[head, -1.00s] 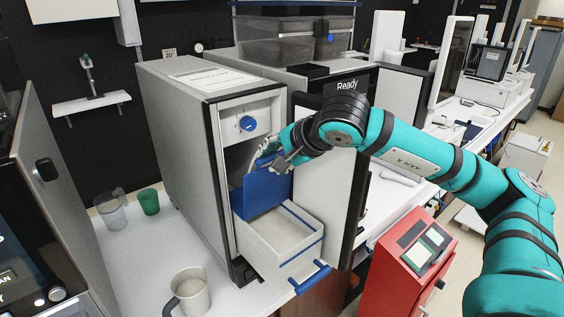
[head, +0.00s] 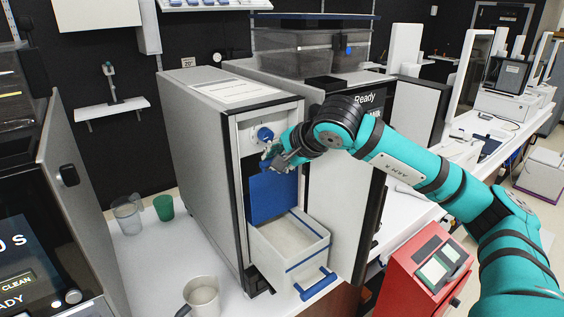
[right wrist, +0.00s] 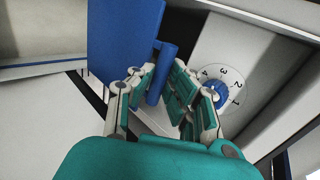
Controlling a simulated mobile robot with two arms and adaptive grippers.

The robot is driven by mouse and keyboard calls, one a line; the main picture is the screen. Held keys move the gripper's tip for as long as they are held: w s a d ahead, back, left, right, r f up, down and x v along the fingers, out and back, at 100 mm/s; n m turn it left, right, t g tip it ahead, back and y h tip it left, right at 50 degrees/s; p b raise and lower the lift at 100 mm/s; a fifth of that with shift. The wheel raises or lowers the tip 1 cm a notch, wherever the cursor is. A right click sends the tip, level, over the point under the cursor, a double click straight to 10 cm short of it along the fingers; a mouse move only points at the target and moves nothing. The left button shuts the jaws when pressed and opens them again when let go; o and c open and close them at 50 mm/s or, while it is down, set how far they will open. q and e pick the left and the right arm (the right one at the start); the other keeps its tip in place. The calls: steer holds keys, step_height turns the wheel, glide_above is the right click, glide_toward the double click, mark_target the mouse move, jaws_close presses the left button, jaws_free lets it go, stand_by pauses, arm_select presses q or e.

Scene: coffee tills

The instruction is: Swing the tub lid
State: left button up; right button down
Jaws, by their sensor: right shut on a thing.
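The tub (head: 290,240) is a pale drawer-like box with blue trim and a blue front handle (head: 318,286), pulled out from the grey machine's front. Its blue lid (head: 273,196) stands upright at the tub's back, just under the dial. My right gripper (head: 273,158) is at the lid's upper edge. In the right wrist view, its fingers (right wrist: 158,85) are on either side of the blue bar (right wrist: 162,72) on the lid (right wrist: 122,38) and shut on it. My left gripper is out of view.
A blue dial (head: 265,134) sits just above my gripper, numbered in the right wrist view (right wrist: 219,93). The machine's open door (head: 345,190) stands to the right. A mug (head: 201,297), a green cup (head: 164,207) and a clear cup (head: 127,217) stand on the left counter.

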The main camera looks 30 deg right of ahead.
steer(key=shift+f, duration=0.2)
steer(key=shift+w+a+f, duration=0.1)
steer(key=shift+w+f, duration=0.05)
steer(key=shift+w, duration=0.35)
steer(key=c, duration=1.2)
jaws_free()
steer(key=shift+c, duration=0.2)
